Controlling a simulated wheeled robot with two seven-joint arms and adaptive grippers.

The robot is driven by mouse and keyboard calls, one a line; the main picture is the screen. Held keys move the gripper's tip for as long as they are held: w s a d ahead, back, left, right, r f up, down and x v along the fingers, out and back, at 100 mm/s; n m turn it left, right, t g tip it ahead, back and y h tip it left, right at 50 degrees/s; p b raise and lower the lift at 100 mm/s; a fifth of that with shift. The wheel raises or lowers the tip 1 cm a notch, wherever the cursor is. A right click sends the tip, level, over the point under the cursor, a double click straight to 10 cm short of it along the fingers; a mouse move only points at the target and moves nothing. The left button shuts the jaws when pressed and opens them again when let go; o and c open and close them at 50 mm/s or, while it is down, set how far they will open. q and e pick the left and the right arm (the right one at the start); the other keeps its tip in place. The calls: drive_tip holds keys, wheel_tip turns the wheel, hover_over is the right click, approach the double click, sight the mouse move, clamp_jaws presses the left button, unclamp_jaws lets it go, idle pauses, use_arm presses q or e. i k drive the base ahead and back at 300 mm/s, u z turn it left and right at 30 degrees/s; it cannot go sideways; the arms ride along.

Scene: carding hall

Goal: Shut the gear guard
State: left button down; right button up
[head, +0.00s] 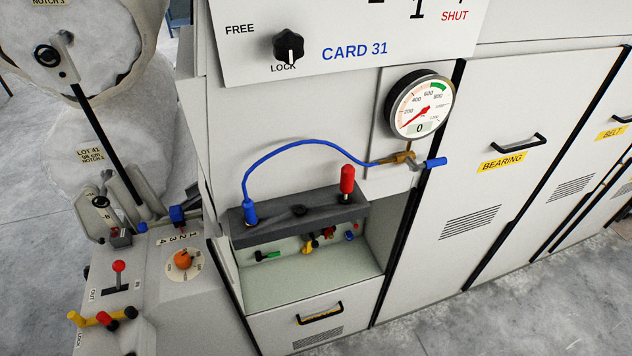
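No panel labelled as the gear guard shows in the head view, so I cannot tell where it is. The two labelled doors in sight are the bearing door (487,130) and the belt door (611,165) at the right edge; both look closed. A black knob (289,46) sits on the CARD 31 panel (405,28), between the words FREE and LOCK. A red SHUT label (454,16) is on the same panel, which is cut off at the top. Neither of my grippers is in view.
An open recess (320,280) holds small coloured parts under a dark shelf (300,212). A blue hose (300,143) runs from the shelf to a gauge (420,106) reading 0. A lever console (150,275) and white rolls (95,50) stand left. Floor (480,310) is clear at lower right.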

sight(292, 327)
drive_tip(key=u, duration=0.45)
drive_tip(key=k, duration=1.05)
drive_tip(key=z, duration=0.15)
drive_tip(key=i, duration=0.35)
drive_tip(key=z, duration=0.45)
drive_tip(key=k, duration=0.25)
drive_tip(key=u, duration=1.15)
